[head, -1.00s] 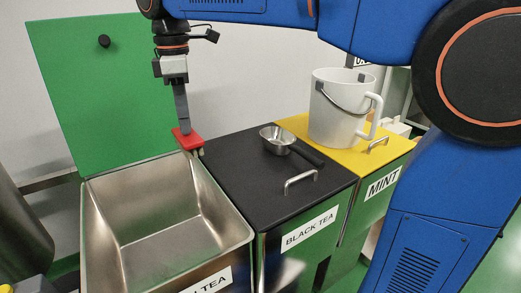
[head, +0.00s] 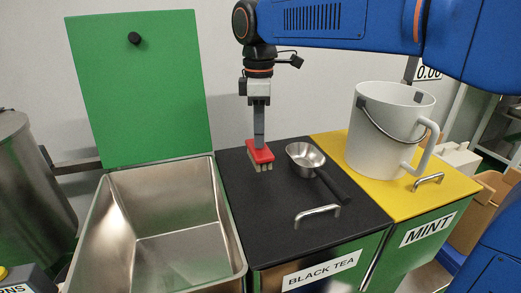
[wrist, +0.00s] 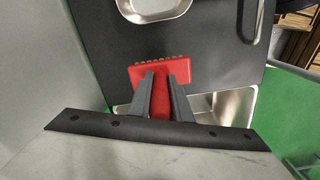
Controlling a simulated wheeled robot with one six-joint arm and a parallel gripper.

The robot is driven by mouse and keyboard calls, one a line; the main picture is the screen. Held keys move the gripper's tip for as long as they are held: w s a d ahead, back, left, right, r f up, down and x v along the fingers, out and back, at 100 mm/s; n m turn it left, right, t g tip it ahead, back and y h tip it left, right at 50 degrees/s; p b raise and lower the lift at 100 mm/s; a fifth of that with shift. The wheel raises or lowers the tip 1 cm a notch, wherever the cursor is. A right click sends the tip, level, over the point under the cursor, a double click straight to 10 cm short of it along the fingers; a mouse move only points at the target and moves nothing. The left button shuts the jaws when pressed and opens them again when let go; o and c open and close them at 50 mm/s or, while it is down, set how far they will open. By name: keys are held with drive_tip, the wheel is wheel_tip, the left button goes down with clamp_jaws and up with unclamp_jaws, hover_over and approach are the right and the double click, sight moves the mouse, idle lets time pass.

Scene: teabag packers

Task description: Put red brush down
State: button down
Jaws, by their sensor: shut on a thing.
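The red brush (head: 260,154) is held upright, bristles down, over the left part of the black lid of the BLACK TEA bin (head: 250,195). My gripper (head: 259,138) is shut on it from above. In the wrist view the brush (wrist: 180,70) sits between the two fingers of my gripper (wrist: 160,92). The bristle tips are close to the lid; I cannot tell whether they touch it.
A metal scoop (head: 306,155) with a dark handle lies just right of the brush. The lid's handle (head: 318,213) is at the front. An open, empty steel bin (head: 170,225) is at left. A white bucket (head: 385,135) stands on the yellow MINT lid (head: 450,185).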

drive_tip(key=shift+f, duration=2.15)
drive_tip(key=shift+f, duration=0.1)
drive_tip(key=c, duration=1.6)
unclamp_jaws()
drive_tip(key=shift+c, duration=0.2)
wheel_tip(320, 180, up, 12)
drive_tip(key=shift+r, duration=0.1)
